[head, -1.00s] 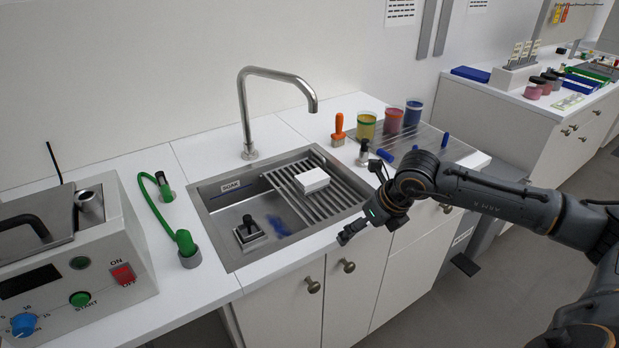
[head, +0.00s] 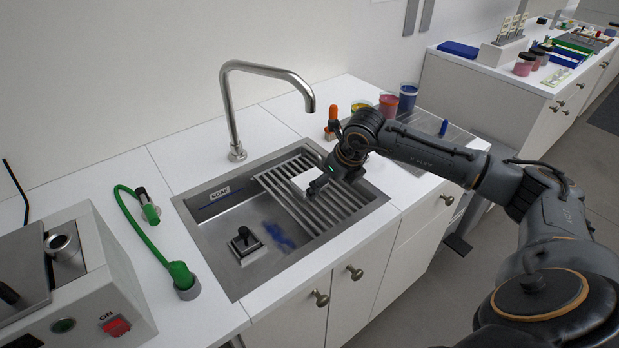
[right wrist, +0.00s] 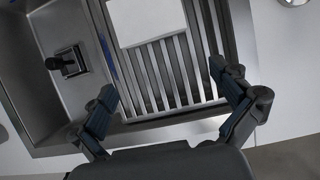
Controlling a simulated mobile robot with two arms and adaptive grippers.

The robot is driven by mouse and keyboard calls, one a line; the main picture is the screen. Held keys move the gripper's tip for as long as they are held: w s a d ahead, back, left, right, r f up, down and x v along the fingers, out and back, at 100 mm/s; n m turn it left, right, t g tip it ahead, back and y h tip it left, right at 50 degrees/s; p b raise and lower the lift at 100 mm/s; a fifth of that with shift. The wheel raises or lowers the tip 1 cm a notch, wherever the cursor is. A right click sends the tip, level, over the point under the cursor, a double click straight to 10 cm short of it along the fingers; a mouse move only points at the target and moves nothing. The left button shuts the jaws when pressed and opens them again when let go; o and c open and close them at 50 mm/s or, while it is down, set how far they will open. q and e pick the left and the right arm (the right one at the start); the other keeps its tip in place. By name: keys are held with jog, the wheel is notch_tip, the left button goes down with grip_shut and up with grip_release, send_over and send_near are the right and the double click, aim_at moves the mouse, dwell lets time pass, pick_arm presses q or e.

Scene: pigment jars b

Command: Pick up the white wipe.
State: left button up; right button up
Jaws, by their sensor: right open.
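The white wipe (head: 303,182) lies on the slatted drain rack (head: 290,211) in the sink, partly hidden by my right gripper in the head view. In the right wrist view the wipe (right wrist: 146,20) is a flat white square at the top, ahead of the fingers and cut by the frame edge. My right gripper (right wrist: 168,95) is open and empty, its two fingers apart over the slats. In the head view the right gripper (head: 316,187) is at the near right side of the wipe; I cannot tell its height. My left gripper is not in view.
The steel sink (head: 215,246) holds a dark-handled stopper (head: 244,244) and a blue stain. A tall faucet (head: 226,110) arches behind the sink. An orange-handled brush (head: 333,118) and pigment jars (head: 407,97) stand behind my right arm. A green hose (head: 140,230) is at the left.

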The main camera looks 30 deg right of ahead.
aim_at(311, 179)
jog(key=w, duration=0.2)
jog(key=shift+w+a, duration=0.15)
jog(key=shift+w, duration=0.2)
jog(key=shift+w+f, duration=0.1)
jog(key=shift+w, duration=0.15)
jog(key=w+p, duration=0.2)
jog(key=w, duration=0.1)
jog(key=shift+w+a, duration=0.15)
jog(key=shift+a, duration=0.05)
jog(key=shift+p+x, duration=0.5)
jog(key=shift+x, duration=0.7)
jog(key=shift+f, duration=0.25)
jog(key=shift+d, duration=0.1)
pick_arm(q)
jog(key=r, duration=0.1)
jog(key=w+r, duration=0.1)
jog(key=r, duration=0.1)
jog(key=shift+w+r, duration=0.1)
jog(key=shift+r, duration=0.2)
pick_arm(e)
jog(key=c, duration=0.8)
